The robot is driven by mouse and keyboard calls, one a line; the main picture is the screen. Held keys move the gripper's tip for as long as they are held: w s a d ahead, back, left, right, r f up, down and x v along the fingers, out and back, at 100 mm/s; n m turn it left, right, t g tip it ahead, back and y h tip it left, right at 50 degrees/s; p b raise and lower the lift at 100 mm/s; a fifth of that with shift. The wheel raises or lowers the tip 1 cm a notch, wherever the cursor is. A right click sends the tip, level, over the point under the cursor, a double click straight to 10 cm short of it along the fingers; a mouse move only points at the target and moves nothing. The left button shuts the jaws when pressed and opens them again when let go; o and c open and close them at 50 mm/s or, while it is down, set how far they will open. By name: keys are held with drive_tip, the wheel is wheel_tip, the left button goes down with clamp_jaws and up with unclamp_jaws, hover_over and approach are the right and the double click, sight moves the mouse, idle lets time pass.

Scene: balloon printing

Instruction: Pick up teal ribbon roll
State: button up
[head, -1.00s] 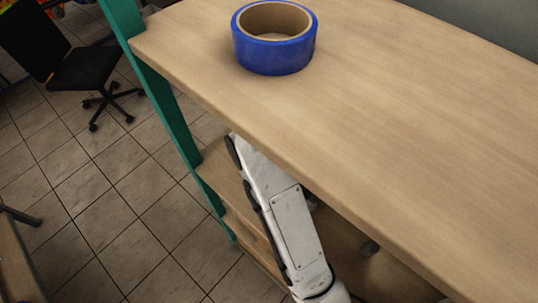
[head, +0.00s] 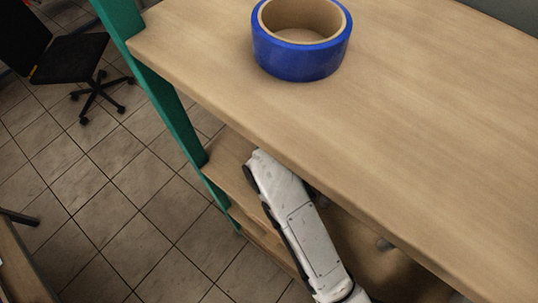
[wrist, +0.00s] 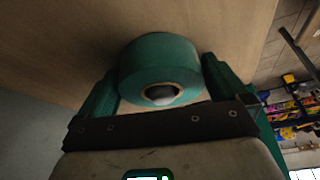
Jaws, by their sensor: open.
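The teal ribbon roll (wrist: 158,60) shows in the wrist view, with a pale core and dark centre hole facing the camera. It rests against or on a wooden shelf surface (wrist: 60,50). My gripper (wrist: 161,70) is open, with one teal finger on each side of the roll. The roll sits between the fingertips; I cannot tell whether either finger touches it. In the head view my gripper and the teal roll are hidden under the top shelf board, and only my white arm shows.
A blue tape roll (head: 300,58) stands on the top shelf board (head: 400,130), whose front edge lies above my arm. A green shelf post (head: 160,90) rises at the left. A lower shelf (head: 228,165) shows below. An office chair (head: 70,60) stands on the tiled floor.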

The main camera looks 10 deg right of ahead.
drive_tip(key=shift+c, duration=0.5)
drive_tip(key=c, duration=0.6)
drive_tip(key=shift+r, duration=0.1)
